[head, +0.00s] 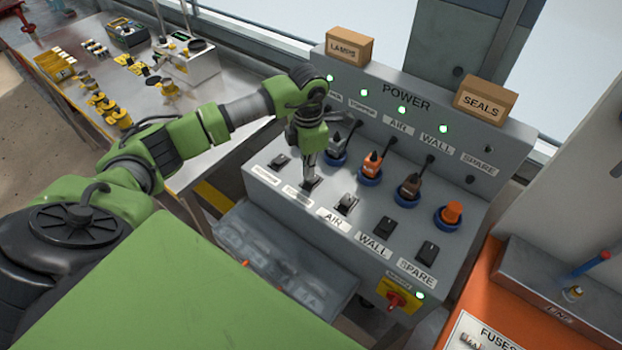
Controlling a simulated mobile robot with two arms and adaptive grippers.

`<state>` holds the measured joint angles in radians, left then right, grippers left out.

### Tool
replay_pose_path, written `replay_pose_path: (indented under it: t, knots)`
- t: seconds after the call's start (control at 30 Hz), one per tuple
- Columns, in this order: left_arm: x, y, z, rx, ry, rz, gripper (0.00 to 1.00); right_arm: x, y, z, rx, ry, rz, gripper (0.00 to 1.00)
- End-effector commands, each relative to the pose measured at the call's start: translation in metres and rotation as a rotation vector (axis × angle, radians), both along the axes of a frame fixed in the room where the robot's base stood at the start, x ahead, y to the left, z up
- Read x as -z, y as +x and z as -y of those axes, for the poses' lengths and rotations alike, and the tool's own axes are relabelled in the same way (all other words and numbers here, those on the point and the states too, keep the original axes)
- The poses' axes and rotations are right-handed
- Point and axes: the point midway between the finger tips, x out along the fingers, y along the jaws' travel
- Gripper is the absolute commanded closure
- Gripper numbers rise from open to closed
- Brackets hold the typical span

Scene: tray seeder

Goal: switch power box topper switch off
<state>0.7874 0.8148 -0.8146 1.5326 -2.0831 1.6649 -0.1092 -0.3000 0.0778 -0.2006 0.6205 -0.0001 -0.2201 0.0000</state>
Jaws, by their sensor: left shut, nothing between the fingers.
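The grey power box (425,90) has a sloped panel with a row of black rocker switches above white labels. My left gripper (310,180) is shut and empty. Its fingertips point down at the second switch from the left, the topper switch (309,184), and seem to touch it. The fingers partly cover that switch, so its tilt cannot be told. The label below it is blurred. The topper lamp (355,92) on the upright back panel glows green. My right gripper is not in view.
Boxes marked LAMPS (349,46) and SEALS (486,100) sit on top. A red knob (398,300) is on the front. A workbench (225,95) is at left.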

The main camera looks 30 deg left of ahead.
Motion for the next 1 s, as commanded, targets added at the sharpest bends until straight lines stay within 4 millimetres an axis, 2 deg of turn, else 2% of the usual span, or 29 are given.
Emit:
replay_pose_path:
  t: [1.0]
  knots:
    - [0.016, 0.0, 0.0, 0.0, 0.0, 0.0, 1.0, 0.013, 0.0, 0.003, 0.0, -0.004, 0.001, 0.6]
